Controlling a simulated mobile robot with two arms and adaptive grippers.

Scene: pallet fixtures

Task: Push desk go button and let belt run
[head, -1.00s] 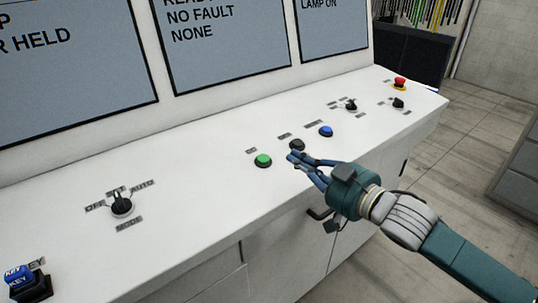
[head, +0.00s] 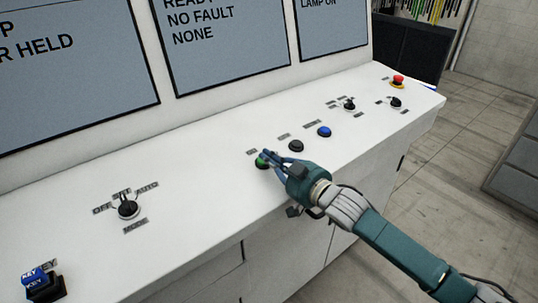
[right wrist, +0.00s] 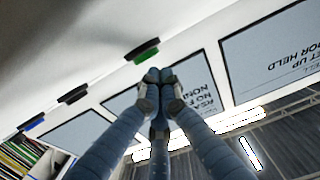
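The green button (head: 260,163) is on the white sloping desk (head: 200,190), left of a black button (head: 296,146) and a blue button (head: 324,132). My right gripper (head: 265,155) is at the green button and partly covers it. In the right wrist view, which shows the desk upside down, the fingertips (right wrist: 160,75) are together with nothing between them. The green button (right wrist: 142,50) is close beside the tips there; I cannot tell whether they touch it. A small label above the button is too small to read. My left gripper is not in view.
A mode knob (head: 128,208) and a blue key switch (head: 42,283) are at the left. Two black knobs and a red stop button (head: 398,80) are at the right. Screens stand behind; the middle one (head: 230,40) reads "NO FAULT".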

